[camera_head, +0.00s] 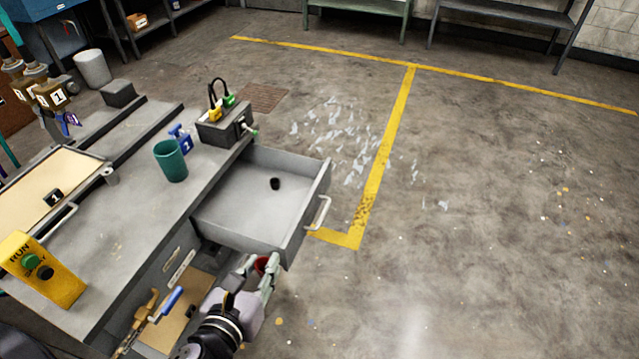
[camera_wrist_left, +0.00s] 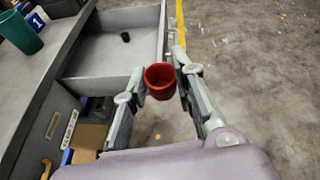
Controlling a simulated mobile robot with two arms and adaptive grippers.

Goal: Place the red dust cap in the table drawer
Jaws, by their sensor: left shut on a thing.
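The red dust cap (camera_wrist_left: 160,82) is between the fingertips of my left gripper (camera_wrist_left: 158,75), which is shut on it. In the head view the cap (camera_head: 262,265) is partly hidden by the fingers of the left gripper (camera_head: 260,268). The table drawer (camera_head: 238,200) is pulled out, and a small black round object (camera_head: 275,184) lies inside it. My left gripper is just outside the drawer's near side wall, with the cap close to that wall. In the left wrist view the drawer (camera_wrist_left: 100,85) lies ahead and left of the cap. My right gripper is not in view.
The drawer handle (camera_head: 319,213) sticks out. The floor to the right is clear.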

